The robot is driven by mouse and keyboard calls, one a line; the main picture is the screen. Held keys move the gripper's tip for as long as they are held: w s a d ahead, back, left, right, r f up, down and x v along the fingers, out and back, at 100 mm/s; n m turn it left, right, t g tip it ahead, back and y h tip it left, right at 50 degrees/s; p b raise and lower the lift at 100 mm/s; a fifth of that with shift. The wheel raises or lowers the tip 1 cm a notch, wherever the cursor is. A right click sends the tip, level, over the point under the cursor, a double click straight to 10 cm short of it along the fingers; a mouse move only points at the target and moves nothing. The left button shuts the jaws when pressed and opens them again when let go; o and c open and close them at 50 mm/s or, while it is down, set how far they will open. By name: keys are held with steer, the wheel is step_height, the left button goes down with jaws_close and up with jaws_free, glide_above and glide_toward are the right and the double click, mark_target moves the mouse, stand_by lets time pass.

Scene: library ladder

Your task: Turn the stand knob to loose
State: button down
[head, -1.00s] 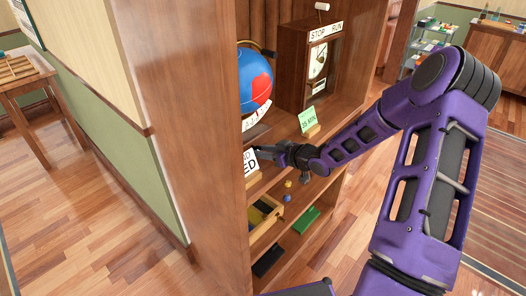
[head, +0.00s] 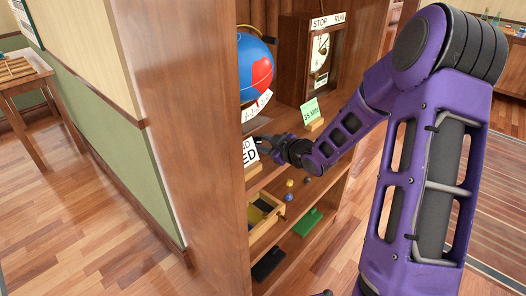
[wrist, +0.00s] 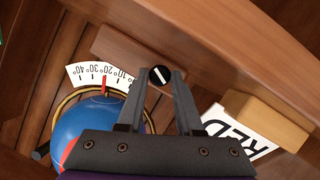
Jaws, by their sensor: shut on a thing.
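The stand knob (wrist: 160,75) is a small round black knob with a white line, on a wooden bar (wrist: 125,52) of the globe's stand. The line runs slantwise in the wrist view. My gripper (wrist: 162,78) has its two fingertips on either side of the knob and is shut on it. In the head view my gripper (head: 268,148) reaches into the shelf below the globe, and the knob is hidden there. The blue and red globe (head: 255,68) is close by; it also shows in the wrist view (wrist: 96,117).
A degree scale (wrist: 98,76) with a red pointer lies beside the globe. A green card (head: 310,111) and a wooden clock case (head: 300,60) stand farther along the shelf.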

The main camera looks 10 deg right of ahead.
steer(key=shift+n+t+h, duration=0.4)
steer(key=shift+n, duration=0.4)
steer(key=c, duration=0.6)
jaws_free()
steer(key=shift+s+f, duration=0.1)
